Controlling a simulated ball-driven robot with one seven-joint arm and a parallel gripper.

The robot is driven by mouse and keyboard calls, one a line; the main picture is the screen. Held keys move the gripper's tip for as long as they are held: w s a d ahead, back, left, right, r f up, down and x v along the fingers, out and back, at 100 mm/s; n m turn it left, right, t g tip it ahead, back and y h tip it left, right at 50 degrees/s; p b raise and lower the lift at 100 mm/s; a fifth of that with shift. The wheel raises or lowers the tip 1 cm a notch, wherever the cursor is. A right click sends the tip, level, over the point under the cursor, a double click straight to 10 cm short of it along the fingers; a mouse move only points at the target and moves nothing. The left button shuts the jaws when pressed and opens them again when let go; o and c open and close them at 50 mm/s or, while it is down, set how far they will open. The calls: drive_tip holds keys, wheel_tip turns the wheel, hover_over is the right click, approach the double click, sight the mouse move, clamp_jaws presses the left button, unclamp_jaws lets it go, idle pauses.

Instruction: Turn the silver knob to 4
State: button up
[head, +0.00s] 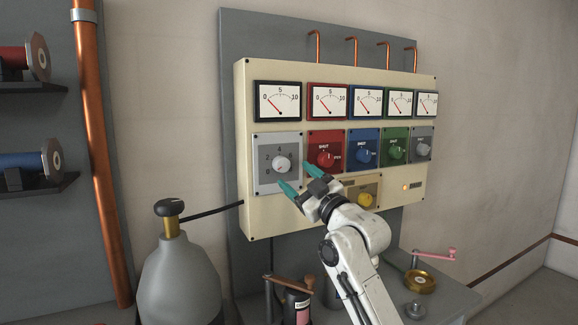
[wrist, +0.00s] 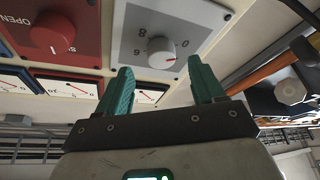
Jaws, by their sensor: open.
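The silver knob (head: 282,163) is a round pale dial on a grey numbered plate (head: 261,180) at the panel's left. In the wrist view the silver knob (wrist: 160,52) shows a small red mark on its edge; I cannot tell which number it points at. My gripper (head: 297,178) is open and empty, its teal fingers just to the lower right of the knob in the head view. In the wrist view my gripper (wrist: 164,74) has its fingers spread, with the knob beyond and between the tips. The fingers appear not to touch it.
The cream panel (head: 243,110) holds several gauges above and red (head: 325,159), blue (head: 366,155), green (head: 396,152) and grey (head: 422,149) knobs to the right. A grey cylinder (head: 180,280) stands at lower left, a pink-handled crank (head: 435,253) at lower right.

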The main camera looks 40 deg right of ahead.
sight(285, 168)
drive_tip(key=shift+p+x, duration=0.45)
drive_tip(key=shift+x, duration=1.75)
drive_tip(key=shift+a, duration=0.1)
drive_tip(key=c, duration=1.1)
